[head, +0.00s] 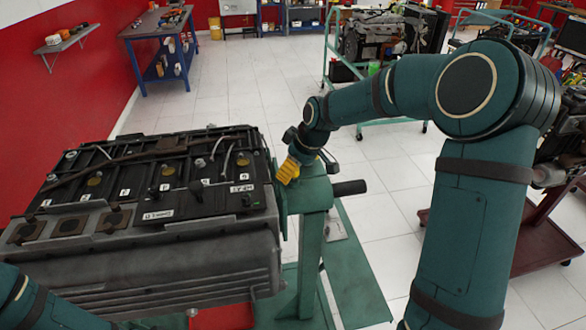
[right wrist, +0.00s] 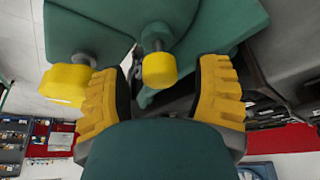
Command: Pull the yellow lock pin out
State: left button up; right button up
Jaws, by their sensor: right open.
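The yellow lock pin (right wrist: 158,70) shows in the right wrist view as a round yellow knob on a grey stem, set against the green stand. My right gripper (right wrist: 161,76) is open, with one yellow finger on each side of the knob and a visible gap to each. In the head view my right gripper (head: 288,169) is at the top of the green stand (head: 312,195), beside the engine block. The pin cannot be made out there. My left arm (head: 38,305) shows at the lower left, but its gripper is out of view.
The large engine block (head: 160,225) fills the left of the head view. A dark handle (head: 350,187) sticks out to the right of the stand. In the wrist view a second yellow-capped part (right wrist: 67,84) lies just outside the left finger.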

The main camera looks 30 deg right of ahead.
grip_shut()
dwell(0.3)
notch_tip(320, 180, up, 5)
jog(key=shift+f+p, duration=0.15)
jog(key=shift+p, duration=1.1)
jog(key=shift+f, duration=0.1)
grip_release()
